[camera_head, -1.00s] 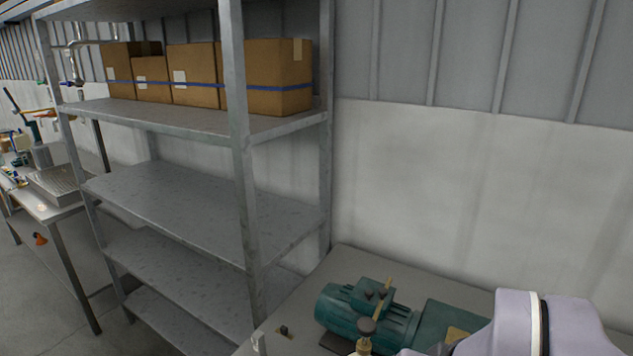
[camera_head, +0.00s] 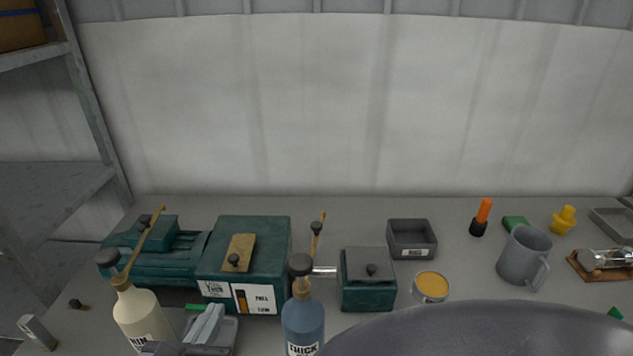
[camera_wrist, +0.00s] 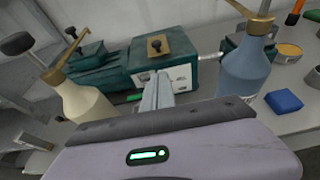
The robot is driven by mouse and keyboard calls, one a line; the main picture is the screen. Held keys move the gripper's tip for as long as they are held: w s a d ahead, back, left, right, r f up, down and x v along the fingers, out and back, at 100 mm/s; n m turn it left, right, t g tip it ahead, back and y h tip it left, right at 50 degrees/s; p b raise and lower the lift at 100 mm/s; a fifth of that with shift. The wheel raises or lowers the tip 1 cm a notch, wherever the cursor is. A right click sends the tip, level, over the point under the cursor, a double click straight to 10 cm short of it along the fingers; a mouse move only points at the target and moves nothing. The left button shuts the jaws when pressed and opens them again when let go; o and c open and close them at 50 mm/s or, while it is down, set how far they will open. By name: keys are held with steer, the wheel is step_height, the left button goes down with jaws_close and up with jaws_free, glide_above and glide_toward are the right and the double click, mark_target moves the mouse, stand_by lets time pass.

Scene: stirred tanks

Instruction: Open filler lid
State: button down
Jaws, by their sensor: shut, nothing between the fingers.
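A green gearbox housing (camera_head: 270,240) stands on the bench at left of centre, with a sight label marked FULL and LOW on its front. On its top lies a brass filler lid (camera_head: 240,246) with a dark knob; the lid looks flat and closed. The lid also shows in the wrist view (camera_wrist: 158,41), on top of the housing. My gripper (camera_head: 210,310) is in front of the housing, below the lid's height in the picture. Its grey fingers are together and empty in the wrist view (camera_wrist: 160,78), apart from the lid.
A cream pump bottle (camera_head: 142,315) and a blue bottle labelled THICK (camera_head: 303,325) stand left and right of my gripper. Right of the housing are a small green box (camera_head: 368,290), a grey bin (camera_head: 411,240) and a grey mug (camera_head: 524,254). A blue block (camera_wrist: 285,101) lies farther right.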

steer(key=b+x, duration=0.1)
steer(key=x, duration=0.2)
steer(key=a+b+x, duration=0.1)
steer(key=x, duration=0.1)
steer(key=b+x, duration=0.2)
steer(key=x, duration=0.1)
steer(key=shift+w+a+f, duration=0.1)
steer(key=shift+w+f, duration=0.2)
steer(key=shift+w, duration=0.6)
steer(key=shift+r, duration=0.1)
